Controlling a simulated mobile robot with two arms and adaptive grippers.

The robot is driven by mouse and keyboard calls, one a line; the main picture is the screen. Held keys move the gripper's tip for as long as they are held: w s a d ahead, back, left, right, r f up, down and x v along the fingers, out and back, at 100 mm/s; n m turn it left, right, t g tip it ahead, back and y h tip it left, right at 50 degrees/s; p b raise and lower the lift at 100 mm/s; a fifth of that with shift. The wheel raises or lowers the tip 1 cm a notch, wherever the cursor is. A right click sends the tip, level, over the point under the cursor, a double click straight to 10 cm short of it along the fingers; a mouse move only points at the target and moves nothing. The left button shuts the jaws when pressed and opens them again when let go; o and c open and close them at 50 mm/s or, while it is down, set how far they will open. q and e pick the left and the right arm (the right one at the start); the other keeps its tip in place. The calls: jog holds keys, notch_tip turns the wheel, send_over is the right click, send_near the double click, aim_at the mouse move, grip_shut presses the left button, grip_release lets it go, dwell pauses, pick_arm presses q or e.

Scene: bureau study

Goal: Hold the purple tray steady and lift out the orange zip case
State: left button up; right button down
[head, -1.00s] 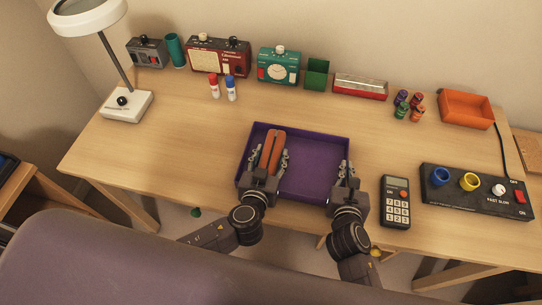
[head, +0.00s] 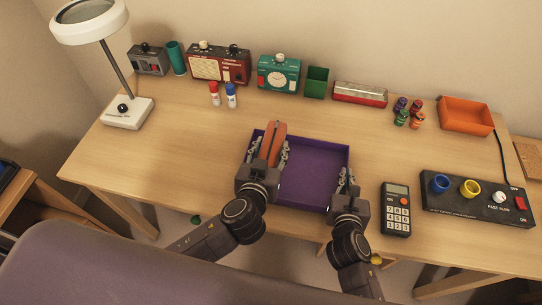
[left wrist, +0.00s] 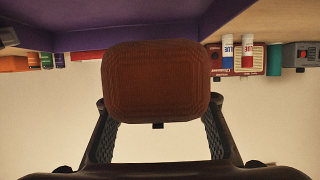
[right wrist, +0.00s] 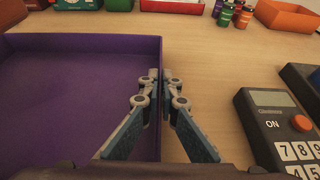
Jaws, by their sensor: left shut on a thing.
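The purple tray (head: 318,172) lies on the desk near its front edge, and its visible floor is bare. My left gripper (head: 268,152) is shut on the orange zip case (head: 277,138) and holds it upright above the left part of the tray. In the left wrist view the case (left wrist: 156,82) fills the space between the fingers, with the tray wall (left wrist: 120,38) behind it. My right gripper (head: 344,180) is at the tray's right wall. In the right wrist view its fingers (right wrist: 160,88) close on either side of that wall.
A calculator (head: 396,208) lies just right of the tray, beside a black control panel (head: 478,200). An orange bin (head: 466,116), small bottles, a red tin (head: 360,94) and radios stand at the back. The desk left of the tray is clear.

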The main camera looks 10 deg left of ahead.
pick_arm(q)
jog(key=shift+r, duration=1.3)
pick_arm(e)
jog(key=c, duration=2.1)
grip_release()
jog(key=v, duration=1.2)
